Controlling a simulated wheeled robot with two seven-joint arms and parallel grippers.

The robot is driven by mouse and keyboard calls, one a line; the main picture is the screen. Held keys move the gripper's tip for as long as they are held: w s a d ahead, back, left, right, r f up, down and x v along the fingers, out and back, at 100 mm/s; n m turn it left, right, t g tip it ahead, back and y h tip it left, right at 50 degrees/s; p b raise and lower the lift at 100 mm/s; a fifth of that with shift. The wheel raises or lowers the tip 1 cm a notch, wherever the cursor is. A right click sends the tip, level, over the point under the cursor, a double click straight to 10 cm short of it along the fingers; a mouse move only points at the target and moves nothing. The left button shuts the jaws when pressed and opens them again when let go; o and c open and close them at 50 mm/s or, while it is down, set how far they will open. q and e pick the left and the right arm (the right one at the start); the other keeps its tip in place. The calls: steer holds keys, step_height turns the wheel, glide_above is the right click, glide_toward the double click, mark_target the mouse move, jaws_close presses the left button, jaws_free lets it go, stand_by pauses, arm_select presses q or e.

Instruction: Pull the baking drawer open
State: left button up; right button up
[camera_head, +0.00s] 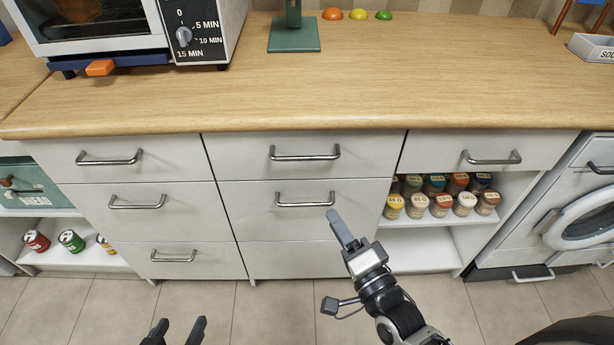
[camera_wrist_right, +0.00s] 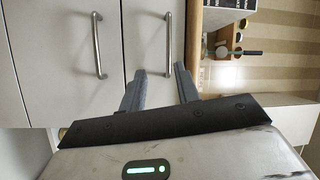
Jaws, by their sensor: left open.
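White drawer fronts with grey bar handles fill the cabinet, all shut. No label shows which is the baking drawer. The middle column has an upper handle (camera_head: 305,155) and a lower handle (camera_head: 305,203). My right gripper (camera_head: 336,213) is in front of the middle column, overlapping the lower handle's right end in the head view. In the right wrist view, which is turned sideways, its fingers (camera_wrist_right: 160,70) are apart and empty. The upper handle (camera_wrist_right: 167,45) lines up between them; contact cannot be told. My left gripper (camera_head: 181,322) is open and empty, low at the bottom edge.
The wooden counter (camera_head: 330,95) overhangs the drawers. A toaster oven (camera_head: 130,30) stands on it at the left. Spice jars (camera_head: 440,205) fill an open shelf right of the middle drawers. A washing machine (camera_head: 560,215) stands far right. The floor (camera_head: 250,310) in front is clear.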

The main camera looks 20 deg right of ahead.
mark_target(308, 157)
steer(key=w+r+m, duration=0.1)
steer(key=w, duration=0.4)
steer(key=w+r, duration=0.1)
steer(key=w, duration=0.4)
steer(key=w+a+r+m+t, duration=0.1)
steer(key=w, duration=0.5)
steer(key=shift+r+m+h, duration=0.15)
steer(key=shift+m+h, duration=0.15)
jaws_close()
